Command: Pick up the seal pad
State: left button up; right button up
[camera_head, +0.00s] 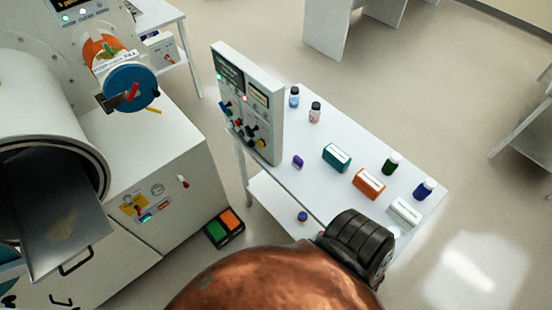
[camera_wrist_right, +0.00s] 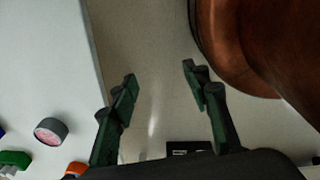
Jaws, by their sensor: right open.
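I cannot tell for certain which thing is the seal pad. A small purple piece (camera_head: 297,162) lies on the white table (camera_head: 315,180), near the foot of the control panel. A small round blue piece (camera_head: 302,216) lies lower, on the table's bottom shelf. My right gripper (camera_wrist_right: 160,78) is open and empty in the right wrist view, with bare floor between its fingers. It does not show clearly in the head view. My left gripper is not in view.
The table bears a tall control panel (camera_head: 262,115), a teal box (camera_head: 337,157), an orange box (camera_head: 369,184), a white box (camera_head: 404,211) and several small bottles. A black pedal box (camera_head: 224,228) stands on the floor. A large white machine (camera_head: 165,160) stands left.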

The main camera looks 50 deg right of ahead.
aim_at(298, 163)
jog(key=z, duration=1.9)
